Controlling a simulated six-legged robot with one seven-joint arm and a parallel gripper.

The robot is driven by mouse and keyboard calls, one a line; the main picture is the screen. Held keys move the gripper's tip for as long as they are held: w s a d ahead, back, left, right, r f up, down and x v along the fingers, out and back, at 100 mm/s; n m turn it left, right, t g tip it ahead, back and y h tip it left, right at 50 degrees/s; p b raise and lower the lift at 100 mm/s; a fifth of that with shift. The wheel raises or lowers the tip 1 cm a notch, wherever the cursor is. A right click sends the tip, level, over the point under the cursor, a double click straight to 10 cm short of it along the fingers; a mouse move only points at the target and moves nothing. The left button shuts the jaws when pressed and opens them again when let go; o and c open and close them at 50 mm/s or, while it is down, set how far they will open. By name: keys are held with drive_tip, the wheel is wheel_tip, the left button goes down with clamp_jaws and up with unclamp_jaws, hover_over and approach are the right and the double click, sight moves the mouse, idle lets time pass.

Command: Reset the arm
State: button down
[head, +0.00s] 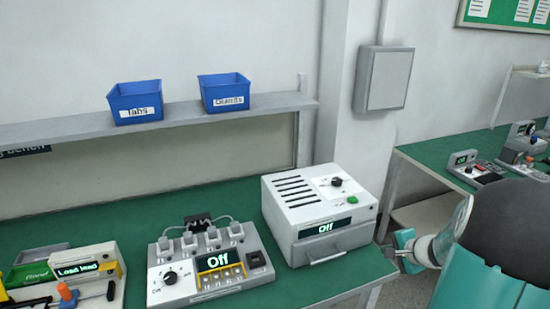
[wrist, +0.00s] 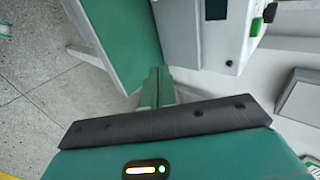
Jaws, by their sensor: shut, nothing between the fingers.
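My arm shows at the right edge of the head view, with my teal and grey gripper (head: 406,246) just right of the white box unit and beyond the bench's right end. In the wrist view my gripper (wrist: 158,82) is shut, its two green fingers together with nothing between them. It is apart from the green bench top (wrist: 122,35), which lies beyond the fingertips, and the white box unit (wrist: 222,35) stands beyond them to the right.
The white box unit (head: 318,212) reads "Off", as does the grey switch panel (head: 172,292) left of it. A tester (head: 72,270) and tools lie at the left. Blue bins (head: 135,100) sit on a shelf. A second bench (head: 440,160) stands at the right; floor lies between.

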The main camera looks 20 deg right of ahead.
drive_tip(key=a+r+n+g+y, duration=0.1)
drive_tip(key=a+r+n, duration=0.35)
drive_tip(key=a, duration=0.65)
drive_tip(key=a+r+n+g+y, duration=0.15)
drive_tip(key=a+r+n, duration=0.35)
drive_tip(key=a, duration=0.6)
drive_tip(key=s+a+r+n+h, duration=0.1)
drive_tip(key=s+a+r+n, duration=0.2)
drive_tip(key=s+a, duration=0.3)
drive_tip(key=s+a+r+n+g+h, duration=0.1)
drive_tip(key=s+a+r+n+h, duration=0.1)
drive_tip(key=s+a+r+n, duration=0.2)
drive_tip(key=shift+s+a+n, duration=0.55)
drive_tip(key=shift+s+a, duration=0.9)
drive_tip(key=shift+s, duration=0.85)
drive_tip(key=shift+r, duration=0.1)
